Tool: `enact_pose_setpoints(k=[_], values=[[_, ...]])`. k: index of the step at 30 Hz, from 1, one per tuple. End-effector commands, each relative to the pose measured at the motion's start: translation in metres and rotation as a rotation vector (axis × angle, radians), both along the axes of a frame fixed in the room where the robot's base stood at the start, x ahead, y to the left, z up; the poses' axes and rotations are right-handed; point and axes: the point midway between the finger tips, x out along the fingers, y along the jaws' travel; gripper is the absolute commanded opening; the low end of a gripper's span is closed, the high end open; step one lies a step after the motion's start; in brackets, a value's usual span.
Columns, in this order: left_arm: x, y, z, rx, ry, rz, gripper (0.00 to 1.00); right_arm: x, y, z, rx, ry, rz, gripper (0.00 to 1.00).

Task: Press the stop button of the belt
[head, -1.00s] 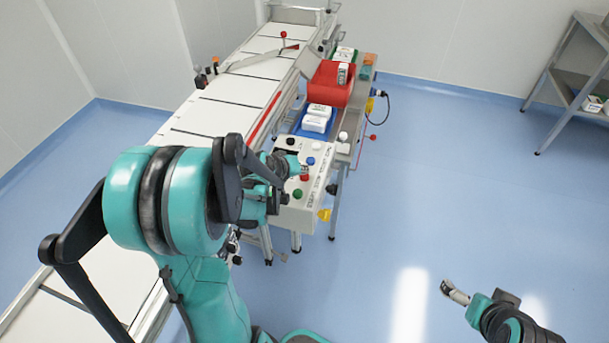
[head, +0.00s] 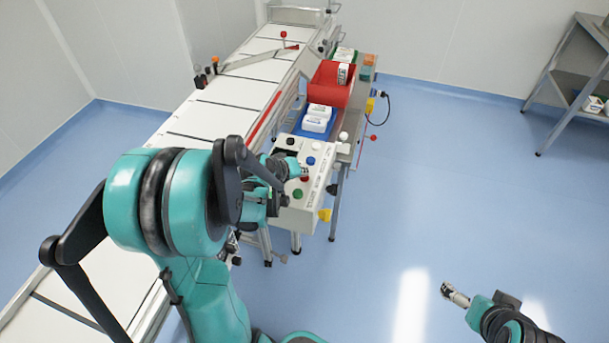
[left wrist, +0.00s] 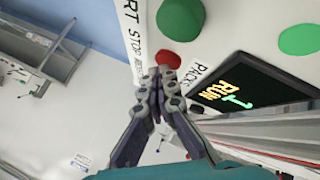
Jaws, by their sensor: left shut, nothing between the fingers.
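The belt's control panel (head: 294,216) is a pale box beside the conveyor. Its red button (head: 304,179), by the word STOP, also shows in the left wrist view (left wrist: 168,58). My left gripper (head: 303,171) is shut and empty. In the left wrist view its fingertips (left wrist: 160,75) are right at the red button and hide part of it; I cannot tell whether they touch. A green button (head: 298,194) sits nearer on the panel. A small display (left wrist: 240,90) reads RUN and 1. My right gripper (head: 452,292) is low at the right, far from the panel; its jaws are too small to judge.
Behind the red button are a blue button (head: 311,160) and other buttons. The conveyor belt (head: 236,100) runs along the left. A red bin (head: 330,86) and a blue tray (head: 327,134) with white packs stand past the panel.

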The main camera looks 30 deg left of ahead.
Motion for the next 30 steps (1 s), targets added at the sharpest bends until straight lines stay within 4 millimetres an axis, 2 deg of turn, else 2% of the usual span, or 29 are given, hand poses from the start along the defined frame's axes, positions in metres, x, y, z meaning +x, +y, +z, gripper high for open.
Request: enact_pose_setpoints(k=[8, 18, 30], values=[[0.0, 0.0, 0.003, 0.0, 0.001, -0.001, 0.0, 0.0, 0.0, 0.003, 0.0, 0.0, 0.0, 1.0], [0.0, 0.0, 0.021, 0.0, 0.001, -0.001, 0.0, 0.0, 0.0, 0.018, 0.0, 0.0, 0.0, 1.0], [0.0, 0.0, 0.023, 0.0, 0.0, 0.0, 0.0, 0.0, 0.0, 0.019, 0.0, 0.0, 0.0, 1.0]])
